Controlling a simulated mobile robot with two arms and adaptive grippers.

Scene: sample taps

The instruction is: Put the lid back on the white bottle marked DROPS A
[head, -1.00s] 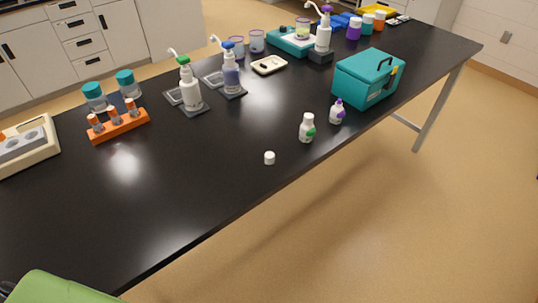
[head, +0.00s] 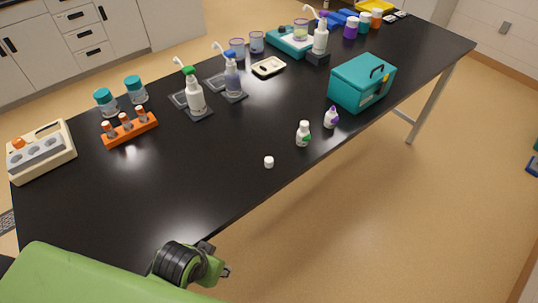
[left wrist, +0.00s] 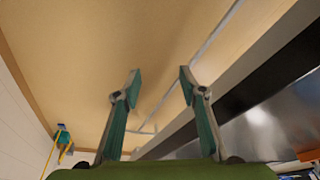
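Two small white bottles stand upright near the table's front edge: one with a green mark (head: 303,135) and one with a purple mark (head: 331,118). Their lettering is too small to read, so I cannot tell which is DROPS A. A small white lid (head: 269,162) lies on the table, left of and nearer than the green-marked bottle. My left gripper (left wrist: 160,82) is open and empty in the left wrist view, over floor beside the table edge. In the head view my left arm is at the bottom left, well away from bottles and lid. My right gripper is not in view.
A teal box (head: 362,82) stands behind the bottles. Pump bottles (head: 194,98), an orange tube rack (head: 130,129) and a cream-coloured rack (head: 42,155) stand farther back and left. The black table (head: 190,190) is clear around the lid and towards the front left.

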